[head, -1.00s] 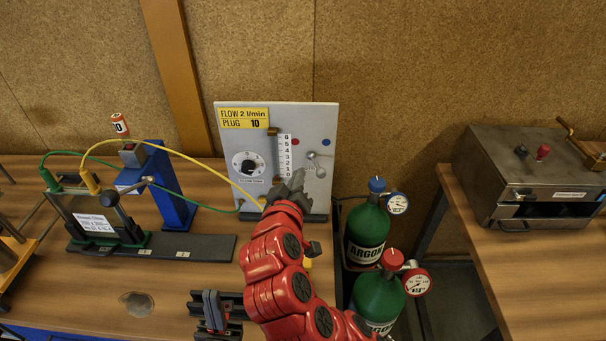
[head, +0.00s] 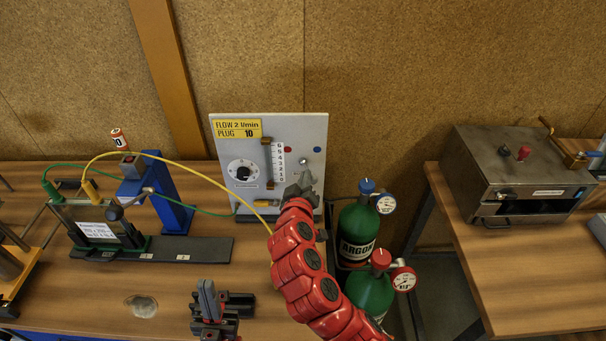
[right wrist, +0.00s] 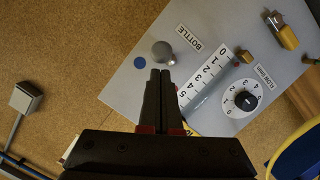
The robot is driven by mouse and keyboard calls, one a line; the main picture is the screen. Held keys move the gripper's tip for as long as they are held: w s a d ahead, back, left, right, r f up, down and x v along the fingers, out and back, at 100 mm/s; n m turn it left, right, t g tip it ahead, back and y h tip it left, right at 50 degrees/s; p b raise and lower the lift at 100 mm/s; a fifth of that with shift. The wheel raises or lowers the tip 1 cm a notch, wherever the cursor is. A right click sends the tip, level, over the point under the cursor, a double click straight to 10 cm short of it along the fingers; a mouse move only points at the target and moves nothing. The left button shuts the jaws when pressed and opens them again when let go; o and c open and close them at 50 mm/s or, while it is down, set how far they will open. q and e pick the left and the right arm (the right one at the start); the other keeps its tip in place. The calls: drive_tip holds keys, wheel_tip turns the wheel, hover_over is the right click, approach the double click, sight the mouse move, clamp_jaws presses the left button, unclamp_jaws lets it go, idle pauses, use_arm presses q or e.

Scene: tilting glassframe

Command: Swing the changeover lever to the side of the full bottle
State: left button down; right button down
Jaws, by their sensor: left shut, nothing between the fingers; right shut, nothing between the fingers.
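The changeover lever (head: 303,161) is a small metal lever on the grey panel (head: 235,205), below a red dot (head: 289,149) and a blue dot (head: 317,149). In the right wrist view its round knob (right wrist: 163,50) is near the blue dot (right wrist: 139,62). My right gripper (head: 304,182) is shut and empty, its tips close to the lever; contact is unclear. It hides part of the lever. Two green argon bottles stand right of the panel, one blue-topped (head: 357,232), one red-topped (head: 370,293). Their gauges (head: 386,204) (head: 403,279) are too small to read. My left gripper (head: 208,300) is shut, low over the table.
A flow scale (head: 278,163) and dial (head: 243,172) are left of the lever. Yellow and green hoses run left to a glass-fronted frame (head: 95,230) beside a blue stand (head: 170,195). A metal box (head: 520,170) sits on the right table.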

drive_tip(key=d+b, duration=0.1)
drive_tip(key=b, duration=0.1)
drive_tip(key=d+b, duration=0.1)
drive_tip(key=shift+w+f+b, duration=0.15)
drive_tip(key=shift+w+b, duration=0.05)
drive_tip(key=shift+b, duration=0.15)
